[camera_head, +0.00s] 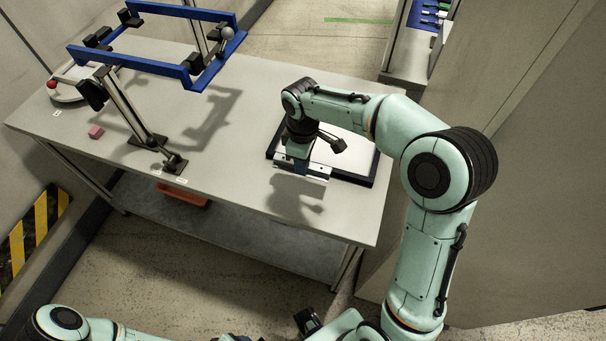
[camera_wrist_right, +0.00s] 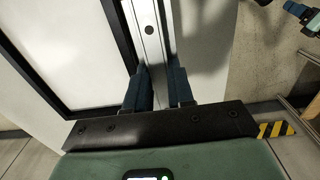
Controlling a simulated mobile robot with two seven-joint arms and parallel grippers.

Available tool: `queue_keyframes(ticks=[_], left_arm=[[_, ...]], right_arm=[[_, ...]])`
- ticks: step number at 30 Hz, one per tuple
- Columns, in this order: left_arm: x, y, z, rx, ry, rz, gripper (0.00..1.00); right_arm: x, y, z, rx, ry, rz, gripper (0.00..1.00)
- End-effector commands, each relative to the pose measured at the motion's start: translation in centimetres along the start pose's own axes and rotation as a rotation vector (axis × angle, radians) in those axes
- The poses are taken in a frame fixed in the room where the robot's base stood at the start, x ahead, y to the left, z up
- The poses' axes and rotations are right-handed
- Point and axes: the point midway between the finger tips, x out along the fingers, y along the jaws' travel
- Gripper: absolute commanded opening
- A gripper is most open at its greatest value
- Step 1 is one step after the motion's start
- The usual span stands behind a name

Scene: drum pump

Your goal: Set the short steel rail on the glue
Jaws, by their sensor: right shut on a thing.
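The short steel rail (camera_head: 316,172) is at the front left side of a black-framed white panel on the table. My right gripper (camera_head: 297,160) is above it, pointing down and shut on it. In the right wrist view the rail (camera_wrist_right: 149,32) runs away between the two dark blue fingers of the gripper (camera_wrist_right: 160,92), beside the panel's black border. I cannot tell whether the rail touches the table. My left arm shows only in part at the bottom left of the head view, and its fingers do not show. I cannot make out any glue.
The panel (camera_head: 358,159) lies on the grey table (camera_head: 235,150). A blue frame (camera_head: 132,62) stands on posts at the back left. The table's middle is clear.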

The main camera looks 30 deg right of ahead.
Motion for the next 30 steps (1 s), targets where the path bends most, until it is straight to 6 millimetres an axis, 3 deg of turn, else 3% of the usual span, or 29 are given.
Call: queue_keyframes(ticks=[5, 15, 27, 28, 30], left_arm=[[0.2, -0.1, 0.0, 0.000, 0.000, 0.000, 0.61], [0.8, -0.3, 0.2, -0.001, -0.003, -0.001, 0.61], [1.0, -0.4, 0.2, -0.001, -0.004, -0.001, 0.61], [1.0, -0.4, 0.2, -0.001, -0.004, -0.002, 0.61], [0.9, -0.4, 0.2, -0.001, -0.004, -0.001, 0.61]], right_arm=[[1.4, 0.0, 0.0, 0.001, 0.000, 0.000, 0.00], [6.4, 0.0, 0.0, 0.000, 0.000, 0.000, 0.00], [6.9, 0.0, 0.0, 0.000, 0.001, 0.000, 0.00], [7.0, 0.0, 0.0, 0.000, 0.000, 0.000, 0.26], [6.9, 0.0, 0.0, 0.000, 0.001, 0.000, 0.48]])
